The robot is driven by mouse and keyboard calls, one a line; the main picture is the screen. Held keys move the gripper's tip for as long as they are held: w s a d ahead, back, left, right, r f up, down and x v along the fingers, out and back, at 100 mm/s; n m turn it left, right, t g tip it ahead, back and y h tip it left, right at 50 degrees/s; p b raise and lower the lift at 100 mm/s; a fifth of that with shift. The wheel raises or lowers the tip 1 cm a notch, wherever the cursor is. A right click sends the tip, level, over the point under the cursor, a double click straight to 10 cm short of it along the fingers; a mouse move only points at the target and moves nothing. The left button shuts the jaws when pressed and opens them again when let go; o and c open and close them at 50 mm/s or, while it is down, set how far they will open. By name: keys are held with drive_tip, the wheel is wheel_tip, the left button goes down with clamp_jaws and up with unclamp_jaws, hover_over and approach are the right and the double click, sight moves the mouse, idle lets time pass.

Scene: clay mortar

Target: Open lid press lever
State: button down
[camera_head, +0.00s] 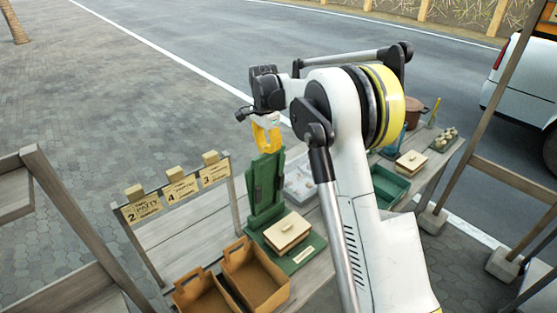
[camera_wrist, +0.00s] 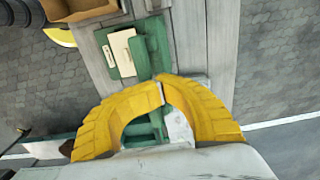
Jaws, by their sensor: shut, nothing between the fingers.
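My gripper (camera_head: 267,150) has yellow fingers. It is above the top end of a tall green press (camera_head: 265,188) on the wooden table. In the wrist view the fingertips (camera_wrist: 161,92) meet, with nothing between them. I cannot tell the lever apart from the rest of the green body.
Open brown boxes (camera_head: 255,275) stand at the table's front. Signs numbered 2, 4 and 3 (camera_head: 177,188) are at left. My arm crosses the table's middle. Beyond it are a green tray (camera_head: 388,186), another cream lidded box (camera_head: 411,162) and a brown pot (camera_head: 413,112).

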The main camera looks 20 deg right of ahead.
drive_tip(key=c, duration=2.2)
unclamp_jaws()
drive_tip(key=shift+w+a+f, duration=0.15)
drive_tip(key=shift+w+a, duration=0.15)
drive_tip(key=shift+w, duration=0.5)
drive_tip(key=o, duration=0.9)
drive_tip(key=shift+s, duration=0.15)
drive_tip(key=w+a+r+p, duration=0.2)
drive_tip(key=w+a+p, duration=0.2)
drive_tip(key=w+p, duration=0.6)
drive_tip(key=shift+w+p, duration=0.3)
drive_tip(key=shift+w, duration=0.55)
drive_tip(key=shift+f, duration=0.1)
